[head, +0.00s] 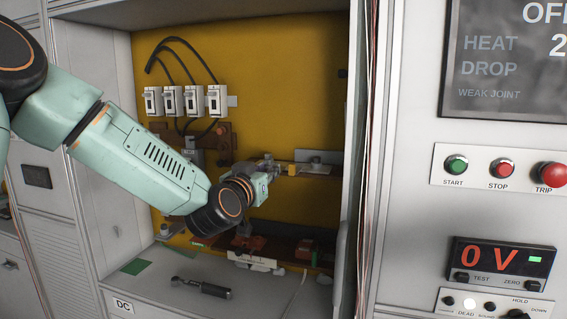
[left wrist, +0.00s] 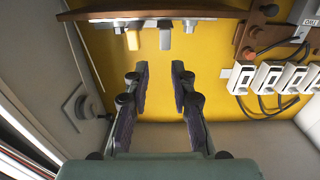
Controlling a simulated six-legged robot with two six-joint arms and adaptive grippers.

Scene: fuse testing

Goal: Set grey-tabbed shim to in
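My left gripper (head: 268,170) reaches into the cabinet from the left in the head view. In the left wrist view the left gripper (left wrist: 160,72) is open, with an empty gap between its dark finger pads. Just beyond the fingertips, a grey tab (left wrist: 166,39), which looks like that of the grey-tabbed shim, sticks out from a bar. A yellow tab (left wrist: 132,40) is beside it on the left; it also shows in the head view (head: 292,169). The fingers appear apart from both tabs. How deep the shim sits cannot be told. My right gripper is not in view.
Several white switches (head: 185,101) with black cables are on the yellow back panel (head: 270,75). A torque-wrench-like tool (head: 203,288) lies on the cabinet floor. The cabinet's right wall (head: 355,150) stands close to the bar. A control panel (head: 490,175) is farther right.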

